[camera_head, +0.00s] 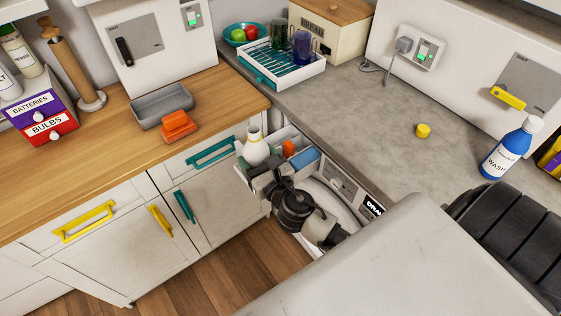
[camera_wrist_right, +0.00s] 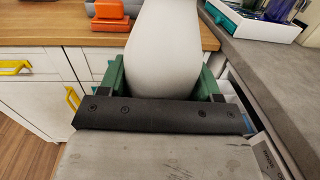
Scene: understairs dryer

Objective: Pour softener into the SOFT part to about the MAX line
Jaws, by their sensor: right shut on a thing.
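My right gripper (camera_head: 255,165) is shut on a white bottle (camera_head: 257,147). The bottle looks upright or only slightly tilted, with its narrow neck at the top, at the left side of the pulled-out dispenser drawer (camera_head: 311,149). In the right wrist view the white bottle (camera_wrist_right: 163,50) stands between the green fingers of my right gripper (camera_wrist_right: 165,78). The drawer shows orange and blue parts. My right arm and the bottle cover some of it, and I cannot read a SOFT mark or a MAX line. My left gripper is not in view.
A yellow cap (camera_head: 423,130) lies on the grey counter (camera_head: 370,130). A blue WASH bottle (camera_head: 508,150) stands at the right. A dish rack (camera_head: 283,65) holds cups at the back. A grey tray (camera_head: 160,105) and an orange sponge (camera_head: 178,124) lie on the wooden counter.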

